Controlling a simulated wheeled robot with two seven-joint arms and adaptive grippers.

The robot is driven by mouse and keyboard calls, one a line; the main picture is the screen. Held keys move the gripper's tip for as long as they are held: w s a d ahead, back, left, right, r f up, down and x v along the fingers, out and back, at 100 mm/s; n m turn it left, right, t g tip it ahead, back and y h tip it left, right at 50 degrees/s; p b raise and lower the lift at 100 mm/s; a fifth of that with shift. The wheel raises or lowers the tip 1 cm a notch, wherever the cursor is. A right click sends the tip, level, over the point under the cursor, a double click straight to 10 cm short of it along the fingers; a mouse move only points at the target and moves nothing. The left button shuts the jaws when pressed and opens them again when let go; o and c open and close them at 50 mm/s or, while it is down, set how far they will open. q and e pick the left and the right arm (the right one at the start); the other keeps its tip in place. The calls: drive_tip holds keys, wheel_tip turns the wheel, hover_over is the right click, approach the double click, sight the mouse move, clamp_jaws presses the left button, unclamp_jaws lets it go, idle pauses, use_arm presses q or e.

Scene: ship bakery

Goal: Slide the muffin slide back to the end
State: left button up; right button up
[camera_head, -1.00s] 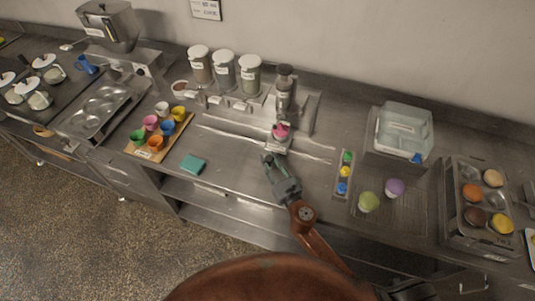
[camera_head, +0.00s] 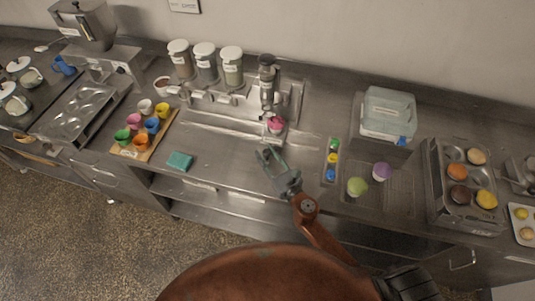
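A pink muffin cup (camera_head: 275,124) sits in a small carriage on the muffin slide, under the upright dispenser (camera_head: 268,82). The slide's metal rails (camera_head: 215,134) run to the left from there along the counter. My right gripper (camera_head: 270,152) is just in front of the carriage, on the near side, with its two fingers spread and nothing between them. It looks apart from the cup. My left gripper is not in view.
Colored cups stand on a wooden board (camera_head: 126,151) at left, near a teal cloth (camera_head: 180,161). To the right are a strip of colored buttons (camera_head: 332,159), green (camera_head: 357,187) and purple (camera_head: 381,171) muffins, a clear-lidded box (camera_head: 388,113) and a muffin tin (camera_head: 437,190). Jars (camera_head: 231,68) stand behind the rails.

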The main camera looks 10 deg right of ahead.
drive_tip(key=shift+o, duration=0.5)
drive_tip(key=shift+d, duration=0.1)
drive_tip(key=shift+s, duration=0.15)
drive_tip(key=v, duration=1.1)
drive_tip(key=shift+s+d, duration=0.15)
drive_tip(key=shift+s, duration=0.15)
